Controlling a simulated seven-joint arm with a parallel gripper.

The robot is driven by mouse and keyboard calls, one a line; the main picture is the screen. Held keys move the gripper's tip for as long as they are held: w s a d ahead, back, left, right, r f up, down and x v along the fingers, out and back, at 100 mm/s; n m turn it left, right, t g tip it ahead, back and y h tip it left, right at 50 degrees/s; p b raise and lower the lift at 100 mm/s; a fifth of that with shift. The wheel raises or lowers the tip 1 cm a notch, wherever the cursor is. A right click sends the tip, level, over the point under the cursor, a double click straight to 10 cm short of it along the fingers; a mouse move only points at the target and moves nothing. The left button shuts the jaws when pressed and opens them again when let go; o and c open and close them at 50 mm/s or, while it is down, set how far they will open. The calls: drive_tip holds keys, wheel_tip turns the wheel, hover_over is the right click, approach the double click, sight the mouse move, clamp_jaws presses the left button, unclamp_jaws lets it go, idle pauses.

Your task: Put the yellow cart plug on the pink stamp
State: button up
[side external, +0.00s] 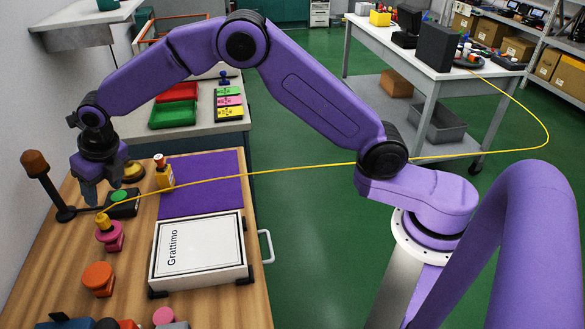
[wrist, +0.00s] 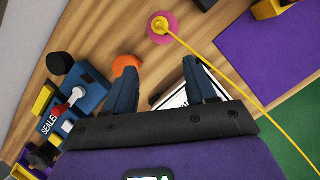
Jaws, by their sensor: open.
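The yellow cart plug (side external: 102,219) rests on top of the pink stamp (side external: 111,238) on the wooden table; a yellow cable runs from it to the right. The plug also shows in the wrist view (wrist: 160,24), with the pink stamp (wrist: 165,38) around and under it. My gripper (side external: 103,192) is open and empty, pointing down above the table close to the plug. In the wrist view its two fingers (wrist: 159,68) are spread, with the plug beyond the fingertips and apart from them. Whether the plug is fully seated is too small to tell.
An orange stamp (side external: 98,278) stands nearer the front. A black pad with a green button (side external: 122,203), a yellow bottle (side external: 164,174) and a dark stand with a brown knob (side external: 35,165) are close by. A white Grattimo box (side external: 200,250) and purple mat (side external: 205,188) lie right.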

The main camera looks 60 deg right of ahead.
drive_tip(key=s+d+r+m+g, duration=0.1)
drive_tip(key=s+d+r+m, duration=0.1)
drive_tip(key=s+m, duration=0.3)
drive_tip(key=s+d+r+m, duration=0.2)
drive_tip(key=s+r+m, duration=0.1)
drive_tip(key=s, duration=0.5)
drive_tip(key=s+d+m+g, duration=0.1)
drive_tip(key=s+d+m, duration=0.7)
drive_tip(key=s, duration=0.7)
drive_tip(key=s+d+m+g+h, duration=0.1)
drive_tip(key=s+d+m, duration=0.8)
drive_tip(key=s+d, duration=0.4)
drive_tip(key=shift+s+d+f+g, duration=0.25)
drive_tip(key=shift+s+g, duration=0.15)
drive_tip(key=shift+s, duration=0.45)
drive_tip(key=shift+r, duration=0.1)
